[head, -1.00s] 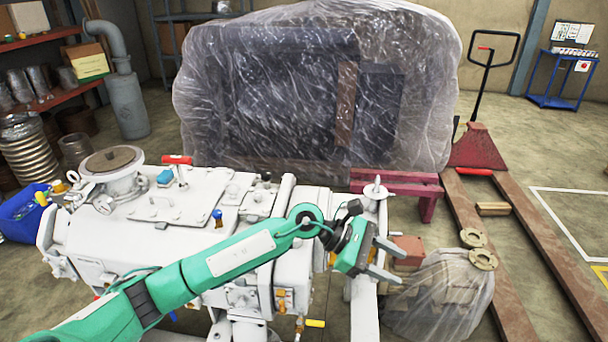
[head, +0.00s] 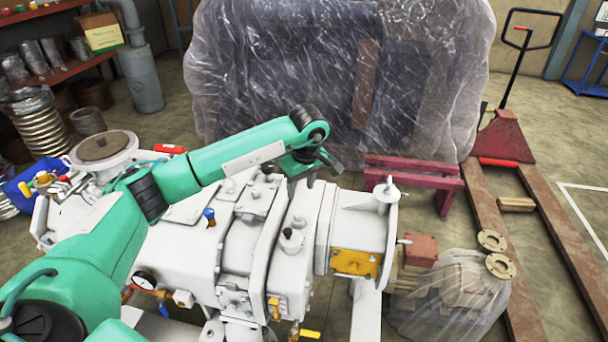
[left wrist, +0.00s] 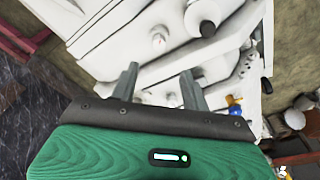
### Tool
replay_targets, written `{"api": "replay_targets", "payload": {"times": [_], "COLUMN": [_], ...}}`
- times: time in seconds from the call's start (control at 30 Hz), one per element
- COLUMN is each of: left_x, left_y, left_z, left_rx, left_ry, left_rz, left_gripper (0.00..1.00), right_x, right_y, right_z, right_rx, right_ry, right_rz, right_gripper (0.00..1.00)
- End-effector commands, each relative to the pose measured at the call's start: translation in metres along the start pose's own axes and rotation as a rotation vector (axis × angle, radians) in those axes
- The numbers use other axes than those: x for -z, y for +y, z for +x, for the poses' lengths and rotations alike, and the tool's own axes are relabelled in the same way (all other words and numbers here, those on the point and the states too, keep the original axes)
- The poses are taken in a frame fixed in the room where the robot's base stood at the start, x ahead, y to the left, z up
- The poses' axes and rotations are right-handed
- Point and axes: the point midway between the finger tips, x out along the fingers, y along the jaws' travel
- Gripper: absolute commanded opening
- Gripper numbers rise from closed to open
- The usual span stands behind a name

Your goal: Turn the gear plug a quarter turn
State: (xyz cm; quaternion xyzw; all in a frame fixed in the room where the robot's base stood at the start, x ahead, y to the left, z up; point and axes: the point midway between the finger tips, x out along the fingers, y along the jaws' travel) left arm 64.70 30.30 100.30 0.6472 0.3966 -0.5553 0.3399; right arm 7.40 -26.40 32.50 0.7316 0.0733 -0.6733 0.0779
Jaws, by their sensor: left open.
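The white screw vacuum machine (head: 190,255) fills the lower middle of the head view. A small dark-topped plug (head: 290,235) stands on its upper right housing; I cannot tell for sure that it is the gear plug. My left gripper (head: 318,170) is above and behind the housing, apart from the plug. In the left wrist view its two fingers (left wrist: 158,85) are spread with nothing between them. My right gripper is out of view.
A plastic-wrapped crate (head: 335,80) stands behind the machine. A red beam stand (head: 415,172) and a plastic-covered load (head: 450,295) are to the right. A yellow plate (head: 355,263) is on the machine's end.

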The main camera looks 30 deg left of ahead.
Motion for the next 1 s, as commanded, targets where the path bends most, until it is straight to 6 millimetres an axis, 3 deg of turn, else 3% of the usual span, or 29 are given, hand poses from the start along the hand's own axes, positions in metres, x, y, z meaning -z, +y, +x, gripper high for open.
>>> {"api": "replay_targets", "payload": {"times": [0.13,0.5,0.7,1.0], "left_x": [-0.001,-0.001,-0.001,-0.001], "left_y": [-0.001,0.001,0.001,0.001], "left_z": [0.03,0.092,0.106,0.108], "left_rx": [0.004,0.0,-0.002,-0.002], "left_ry": [-0.003,-0.004,-0.003,-0.002], "left_rz": [-0.001,-0.001,-0.001,0.0], "left_gripper": [0.47,0.47,0.47,0.45], "right_x": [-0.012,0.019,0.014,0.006], "right_y": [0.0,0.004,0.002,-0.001], "right_z": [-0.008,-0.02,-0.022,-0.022], "right_rx": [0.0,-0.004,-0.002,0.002], "right_ry": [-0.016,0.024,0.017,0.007], "right_rz": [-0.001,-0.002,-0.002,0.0], "right_gripper": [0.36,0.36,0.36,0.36]}}
